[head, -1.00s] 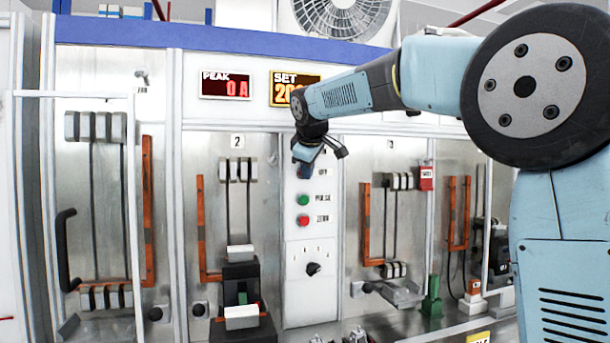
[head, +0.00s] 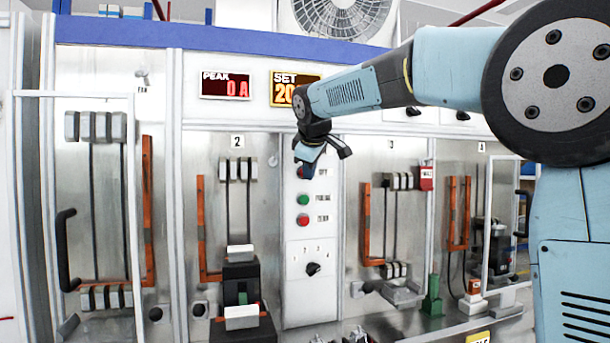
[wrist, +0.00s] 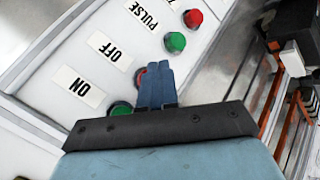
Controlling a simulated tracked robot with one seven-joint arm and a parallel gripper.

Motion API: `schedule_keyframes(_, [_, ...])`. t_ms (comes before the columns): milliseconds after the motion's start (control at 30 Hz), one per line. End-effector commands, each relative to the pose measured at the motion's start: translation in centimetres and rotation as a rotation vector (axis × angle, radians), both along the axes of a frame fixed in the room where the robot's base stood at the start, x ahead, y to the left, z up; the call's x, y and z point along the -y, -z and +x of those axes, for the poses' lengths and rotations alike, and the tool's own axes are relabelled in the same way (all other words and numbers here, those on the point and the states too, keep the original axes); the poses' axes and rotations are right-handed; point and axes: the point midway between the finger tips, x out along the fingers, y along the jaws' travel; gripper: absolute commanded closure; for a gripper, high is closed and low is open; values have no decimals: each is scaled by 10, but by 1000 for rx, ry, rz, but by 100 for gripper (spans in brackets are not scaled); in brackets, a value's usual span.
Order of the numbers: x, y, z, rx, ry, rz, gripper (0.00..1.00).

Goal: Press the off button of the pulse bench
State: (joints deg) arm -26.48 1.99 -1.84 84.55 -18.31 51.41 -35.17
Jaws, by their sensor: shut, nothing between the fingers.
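The pulse bench's white control panel (head: 312,250) stands in the middle of the head view. In the wrist view its OFF label (wrist: 110,50) sits beside a red off button (wrist: 140,76), partly hidden behind my fingers. My gripper (wrist: 157,72) is shut and empty, its fingertips over the right side of that button. I cannot tell whether they touch it. The green on button (wrist: 120,107) is just below left of the fingers, near the ON label (wrist: 78,87). In the head view my gripper (head: 307,172) covers the upper buttons.
The green pulse button (wrist: 175,42) and red zero button (wrist: 193,18) lie up and right of my fingers in the wrist view. A rotary knob (head: 313,269) is lower on the panel. The peak display (head: 226,86) reads 0 A. Breaker bays flank the panel.

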Motion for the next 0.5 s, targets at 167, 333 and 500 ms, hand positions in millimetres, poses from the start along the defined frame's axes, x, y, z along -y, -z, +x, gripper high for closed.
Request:
schedule_keyframes(167, [2, -1, -5, 0, 0, 0, 100])
schedule_keyframes(333, [6, -1, -19, 0, 0, 1, 100])
schedule_keyframes(500, [9, -1, -32, 0, 0, 1, 100])
